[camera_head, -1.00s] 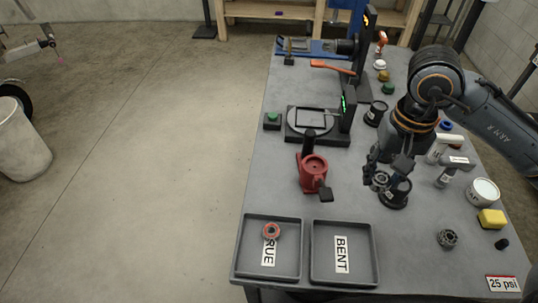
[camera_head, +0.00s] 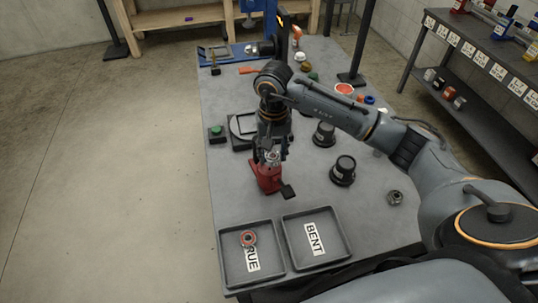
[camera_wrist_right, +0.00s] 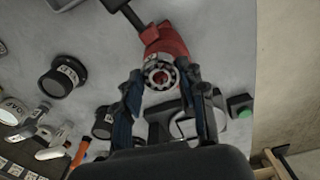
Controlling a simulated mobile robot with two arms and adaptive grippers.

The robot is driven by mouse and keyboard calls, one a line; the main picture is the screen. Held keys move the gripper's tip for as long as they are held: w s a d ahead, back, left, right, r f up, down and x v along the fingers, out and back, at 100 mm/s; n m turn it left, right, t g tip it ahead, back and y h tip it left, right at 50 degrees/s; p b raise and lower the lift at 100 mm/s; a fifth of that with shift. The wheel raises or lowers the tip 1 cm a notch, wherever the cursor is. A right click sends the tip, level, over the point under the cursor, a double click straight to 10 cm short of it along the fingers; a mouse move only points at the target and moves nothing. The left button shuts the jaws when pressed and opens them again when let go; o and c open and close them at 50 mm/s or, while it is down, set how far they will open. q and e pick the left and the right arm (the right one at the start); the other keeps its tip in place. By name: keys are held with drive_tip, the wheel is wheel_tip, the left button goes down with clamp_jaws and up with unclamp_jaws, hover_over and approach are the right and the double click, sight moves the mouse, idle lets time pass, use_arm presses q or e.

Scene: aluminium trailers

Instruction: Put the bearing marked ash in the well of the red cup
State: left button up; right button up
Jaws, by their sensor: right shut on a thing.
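The red cup (camera_head: 267,181) stands on the grey table, with a black tab at its front right. It also shows in the right wrist view (camera_wrist_right: 165,41). My right gripper (camera_head: 271,152) is over the cup, pointing down. It is shut on a metal bearing (camera_wrist_right: 160,76), which sits between the fingertips in front of the cup's top. I cannot read a mark on the bearing, nor tell whether it touches the cup. The cup's well is hidden behind the bearing and fingers. My left gripper is not in view.
Two trays stand at the table's front: the TRUE tray (camera_head: 229,268) holds a red-ringed bearing (camera_head: 248,238), and the BENT tray (camera_head: 292,237) is empty. Another bearing (camera_head: 394,197) lies to the right. Black round pots (camera_head: 342,171) stand right of the cup. A green button (camera_head: 216,132) is left.

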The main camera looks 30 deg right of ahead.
sight(270, 170)
drive_tip(key=shift+w+a+f, duration=0.1)
drive_tip(key=shift+w+f, duration=0.4)
drive_tip(key=shift+f, duration=0.05)
wheel_tip(270, 170, down, 3)
drive_tip(key=shift+w+a+p, duration=0.1)
drive_tip(key=shift+w+p, duration=0.05)
drive_tip(key=shift+p, duration=1.1)
drive_tip(key=shift+f, duration=0.25)
drive_tip(key=shift+s+f+b, duration=0.2)
drive_tip(key=shift+f+b, duration=0.1)
drive_tip(key=shift+b, duration=0.1)
drive_tip(key=shift+s+f+b, duration=0.3)
drive_tip(key=shift+f+b, duration=0.2)
drive_tip(key=shift+b, duration=0.15)
drive_tip(key=shift+a+r, duration=0.1)
drive_tip(key=o, duration=1)
drive_tip(key=shift+o, duration=1)
drive_tip(key=shift+w, duration=0.15)
drive_tip(key=shift+w+f, duration=0.25)
drive_tip(key=shift+s+r, duration=0.1)
drive_tip(key=shift+r, duration=0.05)
